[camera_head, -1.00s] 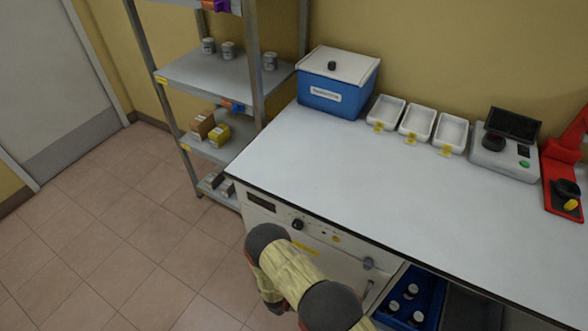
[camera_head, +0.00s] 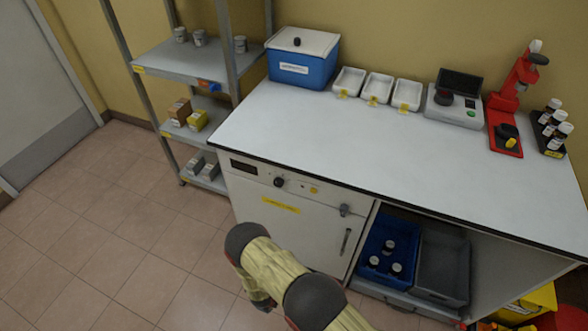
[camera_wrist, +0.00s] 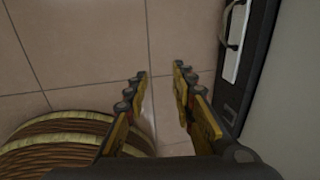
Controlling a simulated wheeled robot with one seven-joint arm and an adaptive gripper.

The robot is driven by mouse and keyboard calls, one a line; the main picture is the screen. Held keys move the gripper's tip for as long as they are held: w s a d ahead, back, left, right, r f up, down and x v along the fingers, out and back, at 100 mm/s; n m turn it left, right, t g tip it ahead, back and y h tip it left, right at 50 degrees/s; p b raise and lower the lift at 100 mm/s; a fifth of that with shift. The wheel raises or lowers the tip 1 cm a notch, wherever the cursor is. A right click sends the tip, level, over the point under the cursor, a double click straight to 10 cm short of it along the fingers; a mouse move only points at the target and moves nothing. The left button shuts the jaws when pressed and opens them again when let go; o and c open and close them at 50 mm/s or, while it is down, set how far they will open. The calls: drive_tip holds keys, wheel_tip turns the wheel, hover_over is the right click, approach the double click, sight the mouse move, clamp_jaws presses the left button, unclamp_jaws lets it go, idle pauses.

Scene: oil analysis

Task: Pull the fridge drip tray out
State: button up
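The white fridge front (camera_head: 290,225) is under the left part of the counter in the head view, its door shut. Its lower part is hidden by my arm and the picture edge. In the wrist view, a pale flat piece with a thin dark handle (camera_wrist: 236,40) is set in a dark strip low by the floor; it looks like the drip tray, but I cannot be sure. My gripper (camera_wrist: 161,72) has its two fingers apart, with only floor tiles between them. It is left of that piece and not touching it. The head view does not show my gripper's fingers.
Right of the fridge, an open bay holds a blue bin (camera_head: 370,260) with several bottles and a grey bin (camera_head: 440,265). A metal shelf rack (camera_head: 190,65) stands to the left. The tiled floor (camera_head: 110,240) before it is clear. A ribbed, banded round shape (camera_wrist: 60,150) fills the wrist view's lower left.

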drive_tip(key=d+r+m+t+h, duration=0.1)
drive_tip(key=d+r+m+h, duration=0.25)
drive_tip(key=d+m, duration=0.5)
drive_tip(key=w+d+r+m+h, duration=0.1)
drive_tip(key=w+d+r+m, duration=0.1)
drive_tip(key=r+m, duration=0.7)
drive_tip(key=w+d+r+m+g+h+p, duration=0.1)
drive_tip(key=w+d+r+m, duration=0.2)
drive_tip(key=r, duration=0.9)
drive_tip(key=w+d+r+m, duration=0.1)
drive_tip(key=d+r+m, duration=0.1)
drive_tip(key=r+m, duration=0.75)
drive_tip(key=s+d+r+m+t+y+p, duration=0.1)
drive_tip(key=s+d+r+m, duration=0.3)
drive_tip(key=r, duration=1.3)
drive_tip(key=s+d+r+m+t+y+p, duration=0.1)
drive_tip(key=s+r+m, duration=0.6)
drive_tip(key=r, duration=1.1)
drive_tip(key=s+d+r+m+t+y+p, duration=0.1)
drive_tip(key=s+d+r+m+y+p, duration=0.2)
drive_tip(key=r, duration=1.5)
drive_tip(key=s+d+m+y, duration=0.1)
drive_tip(key=s+d+m, duration=0.2)
drive_tip(key=d+m, duration=0.1)
drive_tip(key=shift+d+r+m+t, duration=0.15)
drive_tip(key=shift+d+m+t, duration=0.2)
drive_tip(key=shift+m, duration=0.35)
drive_tip(key=shift+d, duration=0.2)
